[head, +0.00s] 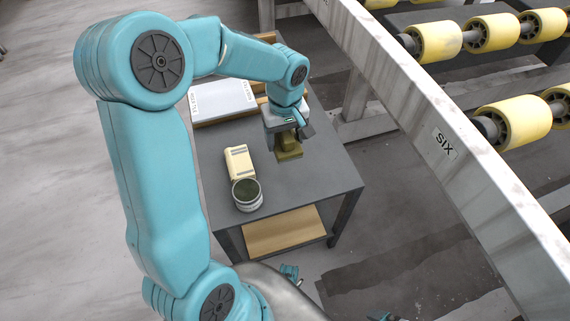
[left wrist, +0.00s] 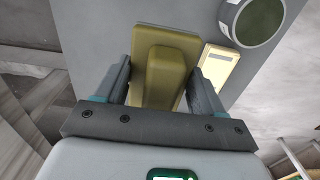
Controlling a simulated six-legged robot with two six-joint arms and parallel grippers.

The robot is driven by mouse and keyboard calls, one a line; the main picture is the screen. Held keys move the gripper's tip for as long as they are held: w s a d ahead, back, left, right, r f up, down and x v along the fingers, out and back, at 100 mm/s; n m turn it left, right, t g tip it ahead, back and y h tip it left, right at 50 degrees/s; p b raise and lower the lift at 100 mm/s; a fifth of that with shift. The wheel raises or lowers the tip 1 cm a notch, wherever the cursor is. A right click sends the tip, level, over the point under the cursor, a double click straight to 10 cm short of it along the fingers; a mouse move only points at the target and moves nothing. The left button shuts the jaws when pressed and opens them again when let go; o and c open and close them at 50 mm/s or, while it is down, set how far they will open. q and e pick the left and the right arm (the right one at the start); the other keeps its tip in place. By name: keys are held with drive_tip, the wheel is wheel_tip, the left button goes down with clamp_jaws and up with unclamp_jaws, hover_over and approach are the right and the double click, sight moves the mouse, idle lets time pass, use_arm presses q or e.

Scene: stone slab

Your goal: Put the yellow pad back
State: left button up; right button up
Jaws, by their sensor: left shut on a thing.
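The yellow pad (head: 289,153) is an olive-yellow block with a flat base and a raised narrower grip. It is at the right part of the grey table (head: 310,187). My left gripper (head: 290,137) comes down on it from above and is shut on its raised grip. In the left wrist view the pad (left wrist: 166,45) sits between the two fingers of the left gripper (left wrist: 160,80). I cannot tell whether its base touches the table or hangs just above it.
A cream block (head: 239,162) and a round tin with dark green inside (head: 247,194) stand left of the pad. A pale labelled case (head: 222,99) lies at the back left. A conveyor rail (head: 430,130) with yellow rollers runs along the right. The table's front right is clear.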

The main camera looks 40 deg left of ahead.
sight(285, 167)
use_arm(q)
wheel_tip(285, 167, down, 10)
drive_tip(key=shift+r+b, duration=0.1)
drive_tip(key=shift+b, duration=1.05)
drive_tip(key=shift+r, duration=0.15)
drive_tip(key=o, duration=0.5)
drive_tip(key=shift+f, duration=0.25)
drive_tip(key=o, duration=0.4)
drive_tip(key=shift+r, duration=0.1)
drive_tip(key=shift+o, duration=0.2)
drive_tip(key=shift+r, duration=0.2)
wheel_tip(285, 167, up, 12)
drive_tip(key=p, duration=0.3)
drive_tip(key=shift+p, duration=0.3)
